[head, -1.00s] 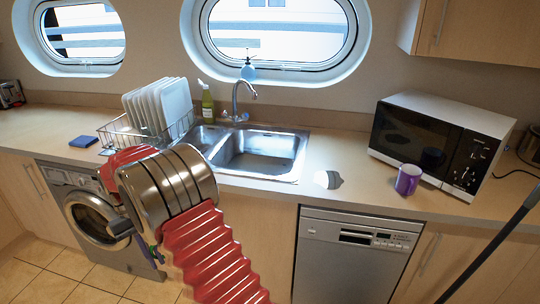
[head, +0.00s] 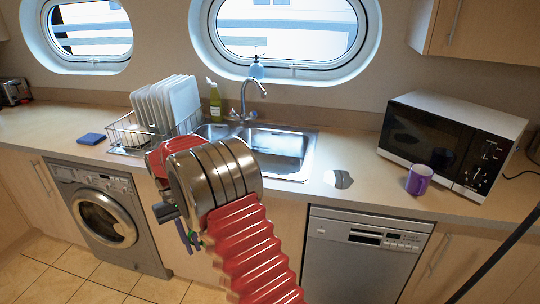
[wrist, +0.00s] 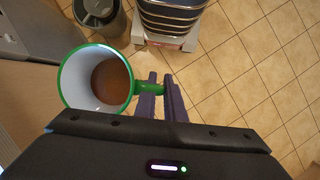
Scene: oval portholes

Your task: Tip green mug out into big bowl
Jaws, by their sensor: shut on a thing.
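The green mug (wrist: 98,80) shows in the wrist view, with a green rim, a white inside and brown contents at the bottom. My gripper (wrist: 160,88) is shut on its green handle (wrist: 150,88), and the mug hangs to the left of the fingers. I look down into its opening, over the floor and the cabinet side. In the head view my arm hides nearly all of the mug. I cannot make out a big bowl in either view.
The counter holds a dish rack (head: 128,139), a sink (head: 280,150), a small white-and-grey object (head: 338,178), a purple mug (head: 418,180) and a microwave (head: 450,142). A washing machine (head: 108,215) and a dishwasher (head: 358,260) stand below. A dark bin (wrist: 100,18) stands on the tiled floor.

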